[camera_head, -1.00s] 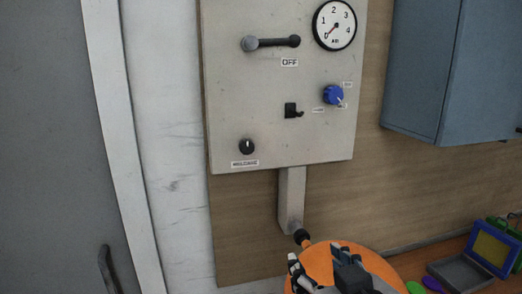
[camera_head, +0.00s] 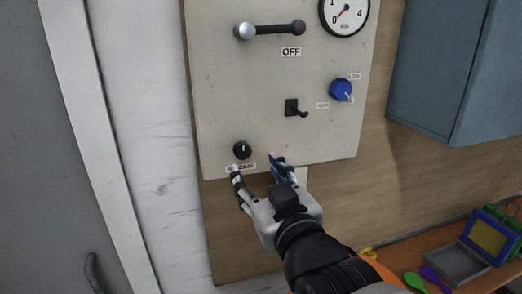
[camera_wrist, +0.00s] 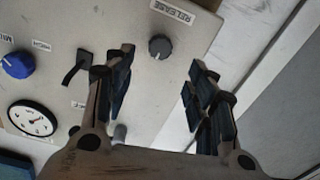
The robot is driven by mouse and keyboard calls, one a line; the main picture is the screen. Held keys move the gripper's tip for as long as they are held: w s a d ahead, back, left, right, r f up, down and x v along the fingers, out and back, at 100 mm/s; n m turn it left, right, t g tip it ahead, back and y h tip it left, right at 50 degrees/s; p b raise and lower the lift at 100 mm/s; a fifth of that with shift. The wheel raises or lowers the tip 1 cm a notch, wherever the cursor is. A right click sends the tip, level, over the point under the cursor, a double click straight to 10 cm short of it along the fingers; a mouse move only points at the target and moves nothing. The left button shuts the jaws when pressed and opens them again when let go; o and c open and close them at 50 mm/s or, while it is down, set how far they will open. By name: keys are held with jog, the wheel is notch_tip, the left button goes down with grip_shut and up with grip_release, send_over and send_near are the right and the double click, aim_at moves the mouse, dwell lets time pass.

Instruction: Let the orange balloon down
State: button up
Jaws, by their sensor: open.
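A small round black knob (camera_head: 242,150) sits at the panel's lower left. In the wrist view this knob (camera_wrist: 160,48) has a label reading RELEASE and lies between the lines of my two fingers. My gripper (camera_head: 256,166) is open and empty just below and right of the knob, with one fingertip over its label. The open fingers (camera_wrist: 160,68) also show in the wrist view; they appear apart from the knob.
The grey panel (camera_head: 220,95) also carries a lever (camera_head: 270,30) above an OFF label, a black switch (camera_head: 292,107), a blue knob (camera_head: 341,90) and a gauge (camera_head: 345,14). A blue-grey cabinet (camera_head: 450,70) hangs at right.

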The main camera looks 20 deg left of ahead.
aim_at(244, 152)
jog(key=x, duration=0.9)
jog(key=shift+w+a+p, duration=0.2)
jog(key=shift+w+p, duration=0.05)
jog(key=shift+p, duration=0.1)
jog(key=c, duration=1.1)
jog(key=shift+o, duration=0.2)
